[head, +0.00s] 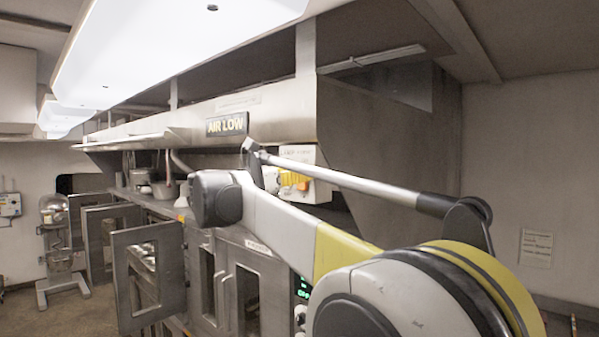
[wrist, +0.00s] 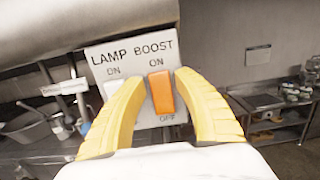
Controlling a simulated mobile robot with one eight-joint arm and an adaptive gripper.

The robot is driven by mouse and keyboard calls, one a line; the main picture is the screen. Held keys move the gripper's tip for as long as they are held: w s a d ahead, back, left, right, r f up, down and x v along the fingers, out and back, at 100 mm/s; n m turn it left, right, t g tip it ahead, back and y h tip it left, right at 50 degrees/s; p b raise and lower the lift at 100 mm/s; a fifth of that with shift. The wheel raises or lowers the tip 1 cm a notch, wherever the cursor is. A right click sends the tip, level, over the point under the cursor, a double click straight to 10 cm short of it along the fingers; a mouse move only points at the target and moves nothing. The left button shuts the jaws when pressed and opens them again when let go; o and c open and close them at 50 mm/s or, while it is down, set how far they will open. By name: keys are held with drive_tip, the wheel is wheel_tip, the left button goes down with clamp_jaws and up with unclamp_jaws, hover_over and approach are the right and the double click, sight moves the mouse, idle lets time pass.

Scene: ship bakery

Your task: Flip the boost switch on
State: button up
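The switch panel (wrist: 128,50) is a pale plate lettered LAMP and BOOST, with ON above each switch. The orange boost switch (wrist: 160,93) is on the right side, with OFF lettered below it. I cannot tell which way it is tipped. The white lamp switch (wrist: 113,88) is on the left, partly hidden by a finger. My gripper (wrist: 160,80) is open, its yellow fingers apart on either side of the boost switch in the picture. Contact cannot be told. In the head view the panel (head: 308,158) is partly hidden behind my arm, with my gripper (head: 296,181) close in front of it.
A metal hood (head: 385,130) hangs above and beside the panel. Ovens with an open door (head: 148,275) stand below. Pots (head: 163,190) sit on the counter. In the wrist view a shelf unit (wrist: 275,125) is at right.

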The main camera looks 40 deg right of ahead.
drive_tip(key=s+a+f, duration=0.1)
drive_tip(key=a, duration=1.1)
drive_tip(key=shift+f, duration=0.15)
drive_tip(key=shift+d, duration=0.1)
drive_tip(key=s+a+f+m+t+y+b, duration=0.1)
drive_tip(key=s+f+m+y+b, duration=0.15)
drive_tip(key=f+b, duration=0.7)
drive_tip(key=s+a+f+m+t+y+b, duration=0.1)
drive_tip(key=s+a+f+m+y+b, duration=0.15)
drive_tip(key=f, duration=1.45)
drive_tip(key=s+a+f+m+t+y+b, duration=0.15)
drive_tip(key=s+f+y+b, duration=0.4)
drive_tip(key=f, duration=0.85)
drive_tip(key=s+a+f+m+y+b, duration=0.3)
drive_tip(key=a+f+b, duration=0.3)
drive_tip(key=f, duration=0.7)
drive_tip(key=s+a+f+m+t+y+b, duration=0.1)
drive_tip(key=a+f+m+b, duration=0.4)
drive_tip(key=f, duration=0.9)
drive_tip(key=s+a+f+m+t+y+b, duration=0.1)
drive_tip(key=s+a+f+m+y+b, duration=0.3)
drive_tip(key=a+f+b, duration=0.3)
wheel_tip(320, 180, down, 7)
drive_tip(key=b, duration=0.3)
drive_tip(key=shift+s+f+y, duration=0.15)
drive_tip(key=shift+s+y, duration=0.15)
drive_tip(key=shift+y, duration=0.05)
